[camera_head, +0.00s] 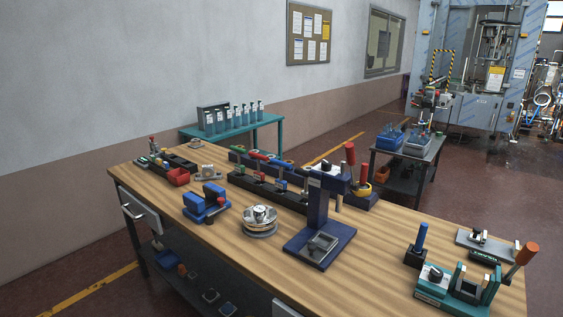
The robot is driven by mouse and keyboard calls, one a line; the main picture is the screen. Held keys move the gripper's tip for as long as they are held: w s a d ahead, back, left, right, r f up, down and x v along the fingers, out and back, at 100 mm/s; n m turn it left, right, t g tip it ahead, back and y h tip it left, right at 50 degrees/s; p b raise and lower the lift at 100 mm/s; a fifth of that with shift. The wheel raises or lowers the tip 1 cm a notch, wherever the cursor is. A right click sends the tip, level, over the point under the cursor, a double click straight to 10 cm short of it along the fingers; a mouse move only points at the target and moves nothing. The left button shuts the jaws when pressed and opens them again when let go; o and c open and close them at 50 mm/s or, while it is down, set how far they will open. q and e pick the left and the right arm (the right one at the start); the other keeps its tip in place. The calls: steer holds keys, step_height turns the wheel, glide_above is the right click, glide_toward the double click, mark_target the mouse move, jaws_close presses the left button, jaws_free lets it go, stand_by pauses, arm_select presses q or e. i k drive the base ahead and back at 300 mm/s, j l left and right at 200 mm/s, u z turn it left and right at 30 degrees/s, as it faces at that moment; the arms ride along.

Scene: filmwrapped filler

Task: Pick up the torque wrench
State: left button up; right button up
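I cannot make out a torque wrench for certain. A dark tool rack (268,187) on the wooden workbench (180,218) holds several small tools with coloured handles, too small to identify. A teal fixture (458,292) at the bench's right end carries a lever with an orange handle (526,253). A blue-handled upright piece (420,240) stands beside it. Neither of my grippers shows in the head view.
A dark blue press (318,215) stands mid-bench, with a round metal part (260,220) and a blue vise-like block (205,205) to its left. Bare wood lies along the front and between the press and the teal fixture.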

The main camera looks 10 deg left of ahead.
mark_target(240, 168)
steer(key=i+j+z, duration=0.1)
steer(key=j+z, duration=0.6)
steer(key=j, duration=0.2)
steer(key=j+z, duration=0.35)
steer(key=j, duration=0.15)
